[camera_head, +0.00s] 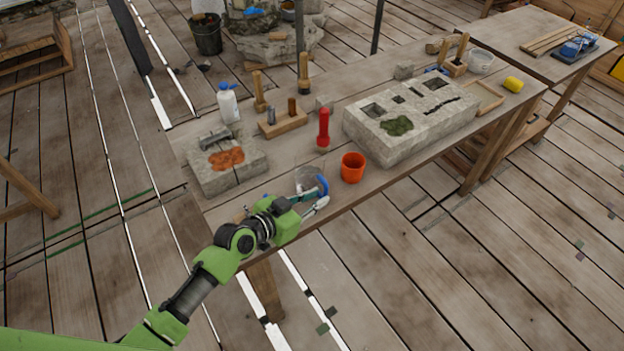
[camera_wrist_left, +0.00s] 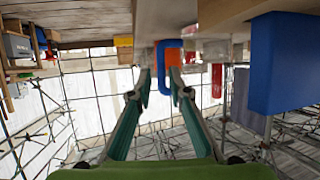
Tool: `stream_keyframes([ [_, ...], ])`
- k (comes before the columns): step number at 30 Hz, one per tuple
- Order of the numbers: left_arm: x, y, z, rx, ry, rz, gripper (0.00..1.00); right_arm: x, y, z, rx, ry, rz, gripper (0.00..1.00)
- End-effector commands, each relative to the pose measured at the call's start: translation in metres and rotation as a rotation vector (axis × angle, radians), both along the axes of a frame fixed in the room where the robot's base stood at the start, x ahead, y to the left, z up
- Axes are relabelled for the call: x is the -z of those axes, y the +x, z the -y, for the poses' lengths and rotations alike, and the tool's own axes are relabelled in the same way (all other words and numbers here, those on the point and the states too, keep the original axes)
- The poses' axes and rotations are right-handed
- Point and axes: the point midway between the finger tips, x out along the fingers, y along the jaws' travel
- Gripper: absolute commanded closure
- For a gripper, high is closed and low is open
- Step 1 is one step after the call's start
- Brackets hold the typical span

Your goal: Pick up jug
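The jug (camera_head: 307,175) looks clear, with a blue handle (camera_head: 323,184), and stands near the front edge of the workbench. My left gripper (camera_head: 318,198) is at the jug's handle side, low over the bench's front edge. In the left wrist view the blue handle (camera_wrist_left: 160,58) shows between the two fingertips (camera_wrist_left: 160,82). The fingers are apart, with a visible gap beside the handle, so the gripper looks open around it. The jug's clear body is hard to make out there. My right gripper is in neither view.
An orange cup (camera_head: 353,168) stands close right of the jug, with a red bottle (camera_head: 323,130) behind. A stone slab (camera_head: 225,167) lies left and a large carved block (camera_head: 410,118) right. A large blue object (camera_wrist_left: 285,62) is close at the right in the wrist view.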

Motion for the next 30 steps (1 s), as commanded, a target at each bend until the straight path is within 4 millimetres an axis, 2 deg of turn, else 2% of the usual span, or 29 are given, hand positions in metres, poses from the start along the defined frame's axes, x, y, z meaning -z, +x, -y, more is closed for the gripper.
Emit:
stream_keyframes([
  [6,0.005,0.022,0.015,-0.001,-0.003,-0.001,0.82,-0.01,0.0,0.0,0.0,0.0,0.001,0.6],
  [10,0.013,0.031,0.024,0.0,-0.002,-0.001,0.82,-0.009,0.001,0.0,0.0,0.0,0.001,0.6],
  [20,0.016,0.036,0.027,0.0,-0.001,-0.001,0.82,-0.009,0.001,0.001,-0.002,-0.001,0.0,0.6],
  [23,0.016,0.036,0.027,0.0,-0.001,-0.001,1.0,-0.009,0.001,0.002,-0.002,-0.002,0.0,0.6],
  [30,0.015,0.036,0.027,-0.001,-0.002,0.003,1.0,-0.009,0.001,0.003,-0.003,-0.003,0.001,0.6],
])
